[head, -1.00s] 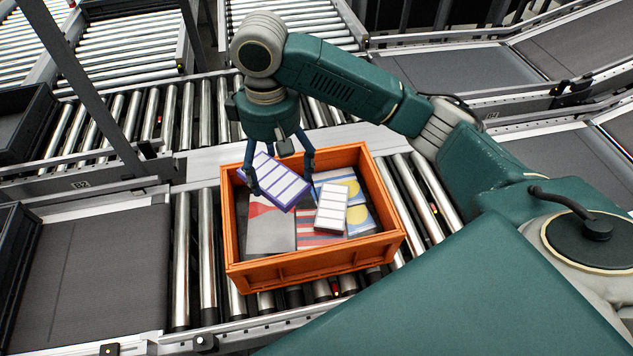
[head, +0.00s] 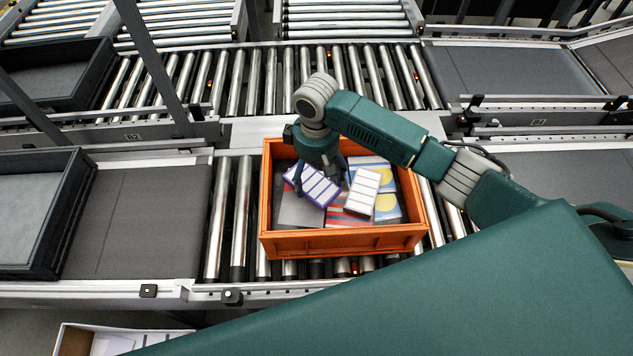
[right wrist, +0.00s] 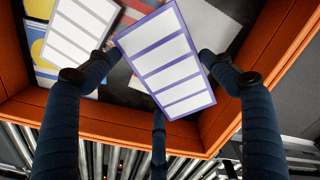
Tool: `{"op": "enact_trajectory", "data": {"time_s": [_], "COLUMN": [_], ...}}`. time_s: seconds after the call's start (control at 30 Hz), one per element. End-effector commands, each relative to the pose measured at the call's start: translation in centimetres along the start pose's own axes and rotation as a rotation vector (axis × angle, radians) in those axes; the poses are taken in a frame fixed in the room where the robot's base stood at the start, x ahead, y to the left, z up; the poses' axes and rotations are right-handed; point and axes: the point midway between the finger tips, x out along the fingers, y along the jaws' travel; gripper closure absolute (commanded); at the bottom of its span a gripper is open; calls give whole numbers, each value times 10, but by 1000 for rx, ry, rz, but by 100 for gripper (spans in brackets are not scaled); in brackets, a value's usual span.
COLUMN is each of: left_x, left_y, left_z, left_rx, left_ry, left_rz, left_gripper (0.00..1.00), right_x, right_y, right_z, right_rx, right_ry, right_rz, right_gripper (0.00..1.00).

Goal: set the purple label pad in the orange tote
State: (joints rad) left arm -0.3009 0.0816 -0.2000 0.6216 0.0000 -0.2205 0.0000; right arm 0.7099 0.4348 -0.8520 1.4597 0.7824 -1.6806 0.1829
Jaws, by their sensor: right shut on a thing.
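The purple label pad (head: 313,186), white-panelled with a purple border, is tilted inside the orange tote (head: 340,243). My right gripper (head: 322,182) reaches into the tote from above and is shut on the pad. In the right wrist view, its fingers (right wrist: 160,78) are around the purple label pad (right wrist: 170,62), and the orange tote's wall (right wrist: 85,121) runs close by. Whether the pad touches the items under it, I cannot tell. My left gripper is not in view.
In the tote, a white-panelled pad (head: 362,192) lies on flat printed items, one with yellow circles (head: 388,206). The tote stands on a roller conveyor (head: 216,225). A black tray (head: 70,215) stands left on a grey belt. An open box (head: 75,340) shows at bottom left.

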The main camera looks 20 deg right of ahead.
Motion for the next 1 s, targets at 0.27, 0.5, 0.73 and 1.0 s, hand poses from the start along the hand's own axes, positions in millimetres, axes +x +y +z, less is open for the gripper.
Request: {"op": "enact_trajectory", "data": {"time_s": [0.27, 0.5, 0.73, 1.0], "left_x": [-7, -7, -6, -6], "left_y": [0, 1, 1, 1], "left_z": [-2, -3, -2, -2], "left_rx": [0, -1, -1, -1], "left_ry": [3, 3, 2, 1], "left_rz": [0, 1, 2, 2], "left_gripper": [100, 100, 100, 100], "right_x": [35, 45, 48, 48], "right_y": [0, 0, 0, 0], "right_z": [1, 0, 0, 0], "right_rx": [1, -1, 0, 0], "right_ry": [-2, 1, 0, 0], "right_rz": [-1, 1, 0, 0], "right_gripper": [49, 49, 49, 0]}}
